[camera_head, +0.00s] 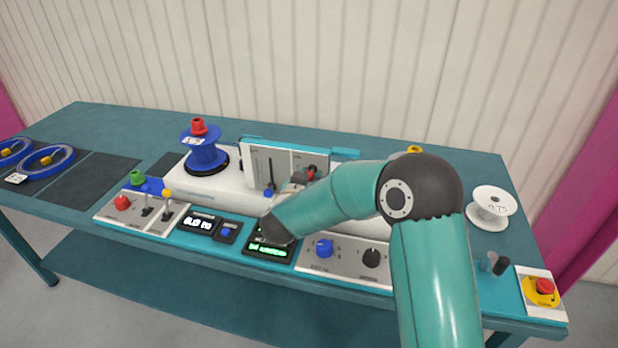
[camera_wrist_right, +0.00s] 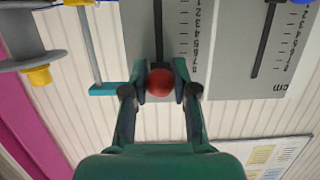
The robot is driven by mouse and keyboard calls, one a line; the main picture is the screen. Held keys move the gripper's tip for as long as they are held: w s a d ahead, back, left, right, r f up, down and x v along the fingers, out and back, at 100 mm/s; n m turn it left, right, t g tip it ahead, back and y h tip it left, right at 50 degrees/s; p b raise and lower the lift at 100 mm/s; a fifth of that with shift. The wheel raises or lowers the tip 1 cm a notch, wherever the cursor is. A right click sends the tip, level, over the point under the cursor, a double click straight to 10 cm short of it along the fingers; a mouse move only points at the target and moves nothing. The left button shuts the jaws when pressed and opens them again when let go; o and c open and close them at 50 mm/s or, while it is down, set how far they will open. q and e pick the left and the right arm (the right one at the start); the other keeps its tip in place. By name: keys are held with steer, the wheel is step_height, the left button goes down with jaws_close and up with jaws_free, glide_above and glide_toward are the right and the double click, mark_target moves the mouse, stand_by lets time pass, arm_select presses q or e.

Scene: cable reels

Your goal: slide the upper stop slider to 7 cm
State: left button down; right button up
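The upright scale panel (camera_head: 262,160) has two slots with sliders. The left slider's blue knob (camera_head: 268,193) sits low in its slot. The other slider's red knob (camera_head: 312,172) is high on the panel, and it also shows in the right wrist view (camera_wrist_right: 160,82), near the high-number end of its scale (camera_wrist_right: 190,40). I cannot read which slider is marked upper. My right gripper (camera_wrist_right: 160,84) has its fingers close on both sides of the red knob and appears shut on it. The knob and parallax hide the exact reading. My left gripper is not in view.
A blue reel with a red top (camera_head: 205,152) stands left of the panel. In front are levers (camera_head: 147,205), a display (camera_head: 198,223) and dial knobs (camera_head: 324,248). A white spool (camera_head: 491,207) and a red emergency button (camera_head: 544,287) are at right.

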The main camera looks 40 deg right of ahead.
steer(key=shift+f, duration=0.15)
steer(key=shift+f+b, duration=0.35)
steer(key=shift+f, duration=0.05)
stand_by(0.4)
steer(key=o, duration=0.8)
steer(key=shift+a, duration=0.1)
steer(key=s+a, duration=0.5)
steer(key=a, duration=0.1)
steer(key=shift+s, duration=0.1)
